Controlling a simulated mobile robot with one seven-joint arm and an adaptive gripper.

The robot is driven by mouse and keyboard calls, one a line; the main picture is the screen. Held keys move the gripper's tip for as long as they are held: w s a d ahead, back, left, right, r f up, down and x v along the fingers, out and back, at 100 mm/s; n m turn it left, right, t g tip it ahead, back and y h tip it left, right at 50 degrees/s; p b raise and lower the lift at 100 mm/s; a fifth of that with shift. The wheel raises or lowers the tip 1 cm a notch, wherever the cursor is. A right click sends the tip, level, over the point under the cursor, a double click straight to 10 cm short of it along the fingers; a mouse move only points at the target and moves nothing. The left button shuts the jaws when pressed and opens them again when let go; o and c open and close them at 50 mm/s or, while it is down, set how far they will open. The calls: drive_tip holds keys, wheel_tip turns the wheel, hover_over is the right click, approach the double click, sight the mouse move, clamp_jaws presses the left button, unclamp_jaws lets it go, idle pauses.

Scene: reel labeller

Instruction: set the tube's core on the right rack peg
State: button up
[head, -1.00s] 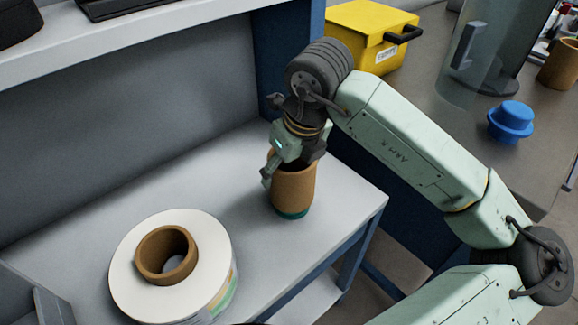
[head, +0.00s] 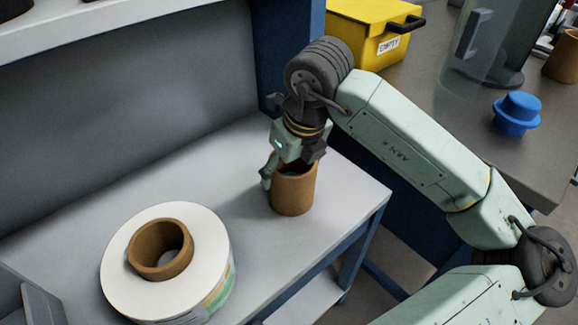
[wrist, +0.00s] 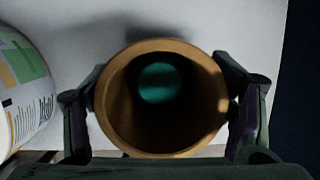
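The core, a brown cardboard tube (head: 293,192), stands upright near the right end of the grey bench. The core's lower edge looks to be at the bench surface. My gripper (head: 292,168) is just above, with its fingers (wrist: 162,110) on either side of the core's upper end.
A white label roll (head: 118,270) with a brown centre stands on the bench (head: 225,185) at left. A shelf (head: 120,30) overhangs the back. At right are a yellow box (head: 355,35), a blue knob-like part (head: 517,114) and a clear cylinder (head: 480,45).

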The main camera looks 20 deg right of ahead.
drive_tip(key=o, duration=0.4)
drive_tip(key=shift+o, duration=0.2)
drive_tip(key=v, duration=1.2)
